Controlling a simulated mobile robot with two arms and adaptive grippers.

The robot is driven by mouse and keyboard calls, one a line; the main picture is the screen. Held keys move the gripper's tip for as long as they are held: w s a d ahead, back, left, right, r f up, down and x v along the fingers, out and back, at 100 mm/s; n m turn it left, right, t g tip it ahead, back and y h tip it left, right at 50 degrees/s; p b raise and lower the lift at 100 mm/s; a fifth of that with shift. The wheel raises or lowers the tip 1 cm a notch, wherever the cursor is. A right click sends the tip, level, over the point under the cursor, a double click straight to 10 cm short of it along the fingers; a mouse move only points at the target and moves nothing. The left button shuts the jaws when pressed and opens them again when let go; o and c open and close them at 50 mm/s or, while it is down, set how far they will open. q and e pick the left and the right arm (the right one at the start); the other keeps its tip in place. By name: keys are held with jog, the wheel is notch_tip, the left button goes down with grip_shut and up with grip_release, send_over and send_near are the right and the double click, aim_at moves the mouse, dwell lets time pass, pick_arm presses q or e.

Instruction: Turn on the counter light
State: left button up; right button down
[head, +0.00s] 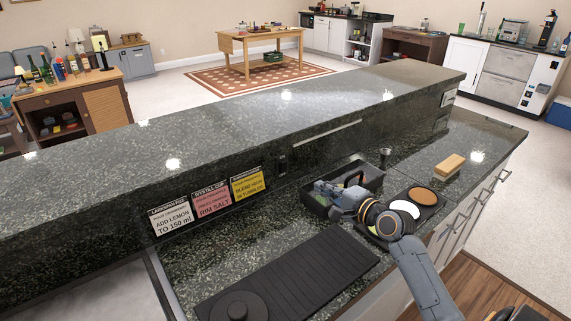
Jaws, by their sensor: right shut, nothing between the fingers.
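A small dark switch plate (283,165) is set on the vertical face of the raised dark stone ledge, right of the recipe cards. A thin pale strip (328,133), possibly the counter light, runs along that face up and to the right of it. I cannot tell whether the strip is lit. My right gripper (320,192) is shut and empty over the left part of the black caddy, in front of the ledge and apart from the switch plate. My left gripper is out of view.
The black caddy (372,180) stands below the ledge, with a round-topped tray (425,205) and a wooden-backed brush (448,167) to its right. A ribbed black mat (325,268) lies in front. Three recipe cards (211,200) lean on the ledge.

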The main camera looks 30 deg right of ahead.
jog(key=p, duration=0.2)
send_near(285, 165)
jog(key=w, duration=0.2)
jog(key=w+f, duration=0.1)
jog(key=w, duration=0.2)
jog(key=shift+a+f, duration=0.1)
jog(key=shift+a, duration=0.05)
jog(key=shift+w+a, duration=0.1)
jog(key=shift+w, duration=0.7)
